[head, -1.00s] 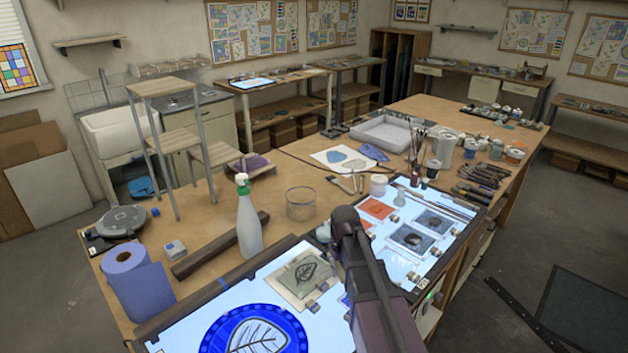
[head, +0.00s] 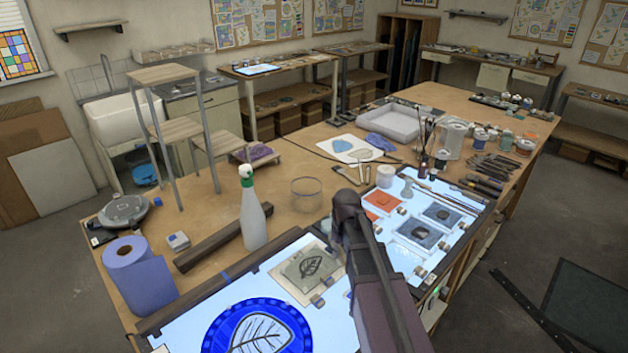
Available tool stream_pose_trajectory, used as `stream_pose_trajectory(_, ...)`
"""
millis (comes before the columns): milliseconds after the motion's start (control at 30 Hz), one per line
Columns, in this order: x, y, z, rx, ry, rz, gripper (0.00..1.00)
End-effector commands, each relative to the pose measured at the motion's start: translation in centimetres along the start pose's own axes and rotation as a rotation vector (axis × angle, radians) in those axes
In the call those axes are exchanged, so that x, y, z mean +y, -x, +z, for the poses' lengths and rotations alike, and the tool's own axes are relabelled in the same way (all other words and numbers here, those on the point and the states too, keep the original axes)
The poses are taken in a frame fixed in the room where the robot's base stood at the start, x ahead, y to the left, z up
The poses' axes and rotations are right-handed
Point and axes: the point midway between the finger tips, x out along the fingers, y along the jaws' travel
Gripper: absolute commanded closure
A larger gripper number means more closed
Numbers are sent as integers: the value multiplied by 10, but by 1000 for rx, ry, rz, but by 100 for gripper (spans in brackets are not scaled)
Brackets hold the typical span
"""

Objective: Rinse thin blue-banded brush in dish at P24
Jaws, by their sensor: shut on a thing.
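A clear round glass dish (head: 307,193) stands on the wooden bench, behind the light panel and right of the spray bottle. I see no readable P24 mark. Thin brushes (head: 440,190) lie along the far edge of the right light panel, and others stand in a pot (head: 427,133) farther back. Blue bands are too small to make out on any of them. My dark arm rises from the lower edge and ends, as seen, just right of and nearer than the dish. My gripper's fingers and anything in them are hidden.
A paper towel roll (head: 140,275) is at front left. Lit panels with a blue leaf glass piece (head: 258,330) and a white jar (head: 385,176) lie nearby.

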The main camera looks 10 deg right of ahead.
Motion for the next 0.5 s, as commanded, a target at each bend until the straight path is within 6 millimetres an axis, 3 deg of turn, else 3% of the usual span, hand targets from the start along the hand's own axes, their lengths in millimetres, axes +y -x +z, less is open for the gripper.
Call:
stream_pose_trajectory(167, 2, 9, -26, 66, 40, 11, 100)
stream_pose_trajectory(267, 3, 18, -51, 138, 82, 20, 100)
stream_pose_trajectory(500, 5, 54, -132, 397, 210, 34, 100)
